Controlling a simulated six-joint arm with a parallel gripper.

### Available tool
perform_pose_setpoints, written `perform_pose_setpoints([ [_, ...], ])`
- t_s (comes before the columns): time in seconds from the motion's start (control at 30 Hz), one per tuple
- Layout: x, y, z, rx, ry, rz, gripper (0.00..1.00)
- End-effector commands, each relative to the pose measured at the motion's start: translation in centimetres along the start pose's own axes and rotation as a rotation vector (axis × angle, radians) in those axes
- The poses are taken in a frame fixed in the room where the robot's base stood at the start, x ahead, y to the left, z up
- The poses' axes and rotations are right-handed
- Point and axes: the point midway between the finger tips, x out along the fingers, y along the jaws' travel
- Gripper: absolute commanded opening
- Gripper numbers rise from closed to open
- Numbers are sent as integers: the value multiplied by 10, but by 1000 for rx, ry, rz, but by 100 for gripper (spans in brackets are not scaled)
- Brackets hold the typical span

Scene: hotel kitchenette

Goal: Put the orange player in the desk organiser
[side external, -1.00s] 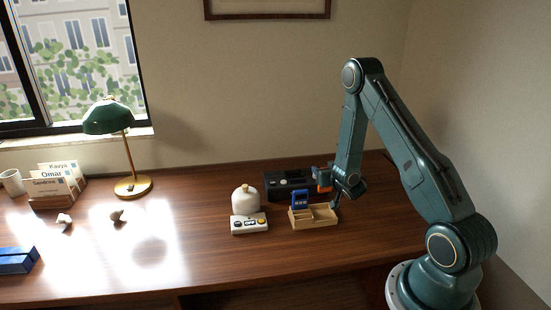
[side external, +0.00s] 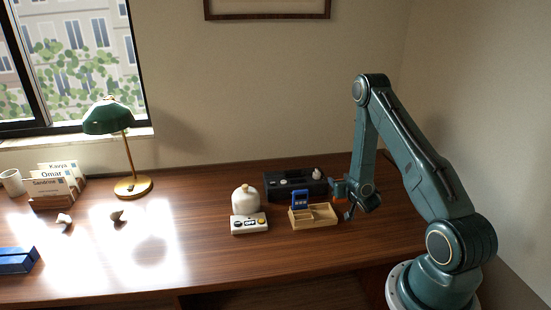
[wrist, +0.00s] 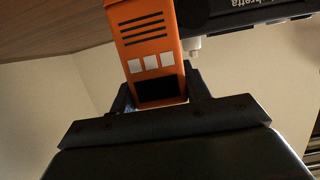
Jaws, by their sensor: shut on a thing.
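The orange player (wrist: 148,45) fills the top middle of the wrist view, with black slots, three pale squares and a dark panel. My gripper (wrist: 160,92) is shut on it, one dark finger on each side. In the side view my gripper (side external: 342,189) is just right of and behind the desk organiser, and only a little orange of the player shows there. The desk organiser (side external: 322,225) is a light wooden tray with compartments on the desk. A blue player (side external: 300,199) stands upright in its back left compartment.
A green lamp (side external: 133,186) is farther left. The front desk is clear.

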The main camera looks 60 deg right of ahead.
Motion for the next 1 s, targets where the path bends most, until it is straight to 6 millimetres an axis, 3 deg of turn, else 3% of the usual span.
perform_pose_setpoints([
  [0.3, 4, 0, 13, 1, 2, 2, 19],
  [0.9, 6, 0, 17, 0, 3, 3, 19],
  [0.93, 6, 0, 18, 0, 3, 3, 49],
  [1.0, 6, 0, 17, 0, 3, 2, 62],
])
